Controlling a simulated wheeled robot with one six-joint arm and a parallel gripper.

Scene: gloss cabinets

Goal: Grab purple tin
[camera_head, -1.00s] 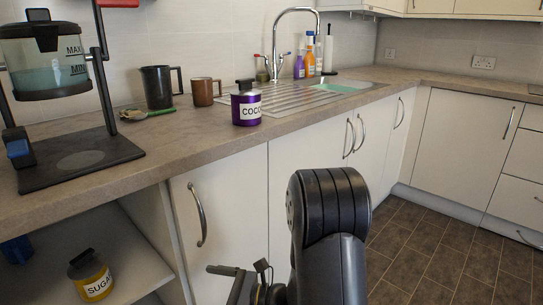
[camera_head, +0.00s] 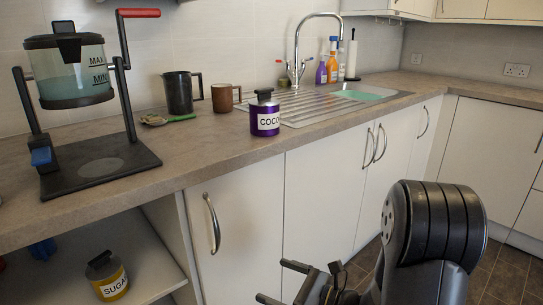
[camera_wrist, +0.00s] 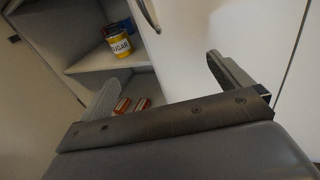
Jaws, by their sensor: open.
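The purple tin (camera_head: 265,119) has a dark lid with a knob and a white label reading "COCO". It stands upright on the worktop near the front edge, just left of the steel drainer. My gripper (camera_head: 290,283) is low in front of the cabinet doors, below the worktop and apart from the tin. In the wrist view the gripper (camera_wrist: 160,80) has its two fingers wide apart with nothing between them. The tin is not visible in the wrist view.
A black mug (camera_head: 180,93) and a brown mug (camera_head: 224,97) stand behind and left of the tin. A water device (camera_head: 75,75) on a black base stands at left. A yellow sugar tin (camera_head: 108,279) sits on the open shelf below. Cabinet handles (camera_head: 212,222) stick out.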

